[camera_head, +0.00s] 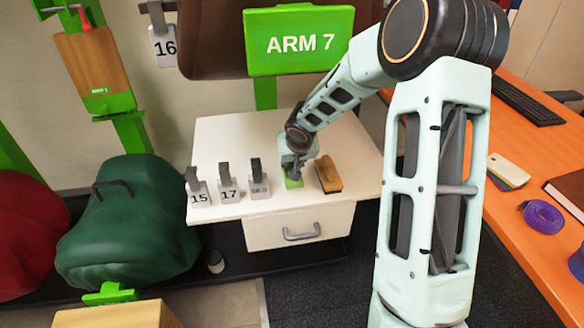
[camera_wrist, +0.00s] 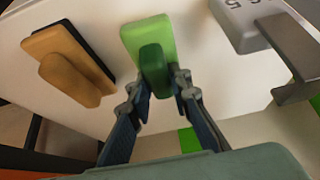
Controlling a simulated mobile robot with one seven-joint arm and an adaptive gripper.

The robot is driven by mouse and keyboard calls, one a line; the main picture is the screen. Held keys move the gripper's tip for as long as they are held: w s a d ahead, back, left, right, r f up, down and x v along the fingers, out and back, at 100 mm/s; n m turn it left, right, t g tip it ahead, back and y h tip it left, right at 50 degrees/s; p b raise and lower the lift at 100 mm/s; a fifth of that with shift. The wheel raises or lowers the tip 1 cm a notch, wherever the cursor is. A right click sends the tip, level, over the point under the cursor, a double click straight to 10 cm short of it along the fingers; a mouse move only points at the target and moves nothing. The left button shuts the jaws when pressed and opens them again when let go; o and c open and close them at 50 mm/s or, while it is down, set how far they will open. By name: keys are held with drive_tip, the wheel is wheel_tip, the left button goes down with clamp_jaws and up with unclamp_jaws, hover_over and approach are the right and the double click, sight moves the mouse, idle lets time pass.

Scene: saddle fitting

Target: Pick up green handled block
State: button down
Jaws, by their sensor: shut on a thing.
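The green handled block (camera_wrist: 147,38) stands on the white table top, its darker green handle (camera_wrist: 155,70) facing the wrist camera. My gripper (camera_wrist: 159,88) is shut on this handle, with one finger on each side. In the head view the green block (camera_head: 293,183) shows only in part below my gripper (camera_head: 296,172), which hides its handle. The block appears to be on or very close to the table surface; I cannot tell if there is a gap.
A wooden brush-like block (camera_head: 327,174) lies just right of the green block. Grey tagged blocks 15 (camera_head: 199,195), 17 (camera_head: 229,191) and 18.5 (camera_head: 259,188) stand to the left on the white table (camera_head: 235,135). The green ARM 7 sign (camera_head: 300,42) rises behind. The table's back left is clear.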

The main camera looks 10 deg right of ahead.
drive_tip(key=s+b, duration=0.3)
drive_tip(key=s, duration=1.5)
drive_tip(key=shift+r, duration=0.35)
